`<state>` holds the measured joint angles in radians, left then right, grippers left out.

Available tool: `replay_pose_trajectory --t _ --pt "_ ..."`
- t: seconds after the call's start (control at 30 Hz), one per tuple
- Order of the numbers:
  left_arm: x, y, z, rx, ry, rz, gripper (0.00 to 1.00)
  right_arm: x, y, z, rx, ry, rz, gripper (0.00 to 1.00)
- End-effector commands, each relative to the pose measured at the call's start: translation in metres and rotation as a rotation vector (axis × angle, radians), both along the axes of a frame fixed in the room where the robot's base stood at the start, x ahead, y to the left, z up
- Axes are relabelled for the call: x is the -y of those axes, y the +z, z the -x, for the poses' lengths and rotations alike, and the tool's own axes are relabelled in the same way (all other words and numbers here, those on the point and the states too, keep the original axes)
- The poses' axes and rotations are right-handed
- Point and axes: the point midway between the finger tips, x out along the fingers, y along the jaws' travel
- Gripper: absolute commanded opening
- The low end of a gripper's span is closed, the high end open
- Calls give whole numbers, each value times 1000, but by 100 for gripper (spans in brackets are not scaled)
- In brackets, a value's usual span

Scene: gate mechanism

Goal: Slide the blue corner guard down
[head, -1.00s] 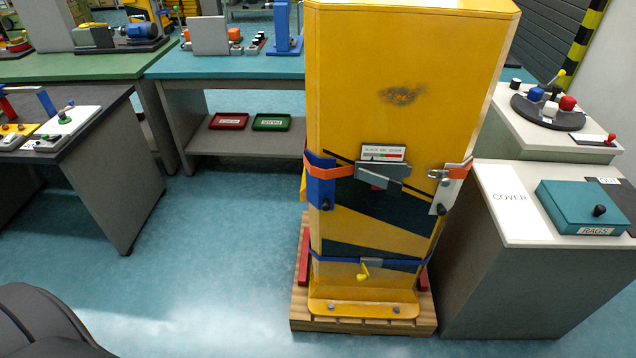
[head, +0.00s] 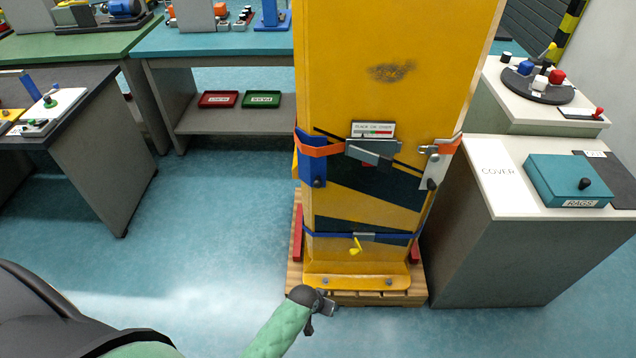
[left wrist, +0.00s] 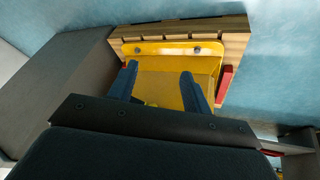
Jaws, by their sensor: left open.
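The blue corner guard (head: 313,168) sits on the left front edge of the tall yellow cabinet (head: 400,105), with a dark knob (head: 318,183) low on its face. An orange strap (head: 320,151) crosses over the guard. My left gripper (head: 326,308) is low in front of the pallet, well below the guard and apart from it. In the left wrist view its two dark blue fingers (left wrist: 158,85) are spread with nothing held between them. The guard cannot be made out in the left wrist view. My right gripper is not in view.
A grey buckle (head: 372,150) joins the orange strap; a white corner piece (head: 430,170) is on the right edge. A blue strap (head: 330,235) runs lower down. The wooden pallet (head: 350,298) supports the cabinet. A grey stand (head: 490,240) is close right; the left floor is clear.

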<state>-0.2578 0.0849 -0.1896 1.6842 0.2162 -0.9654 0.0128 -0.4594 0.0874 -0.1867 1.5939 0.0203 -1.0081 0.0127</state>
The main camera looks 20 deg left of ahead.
Motion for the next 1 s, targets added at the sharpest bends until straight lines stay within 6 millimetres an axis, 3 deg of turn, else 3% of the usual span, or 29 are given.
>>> replay_pose_trajectory --t 0.17,0.3,0.5,0.67,0.8,1.0 --pt "28 55 -56 125 75 210 49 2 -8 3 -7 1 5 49" --pt "50 115 -103 240 199 465 49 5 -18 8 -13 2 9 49" --pt "57 209 -156 357 483 940 49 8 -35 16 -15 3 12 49" --pt "34 262 -179 378 770 1345 49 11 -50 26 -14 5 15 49" --pt "-2 290 -189 352 1063 1708 49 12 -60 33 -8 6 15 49" --pt "-57 293 -191 294 1456 2138 49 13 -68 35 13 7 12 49"
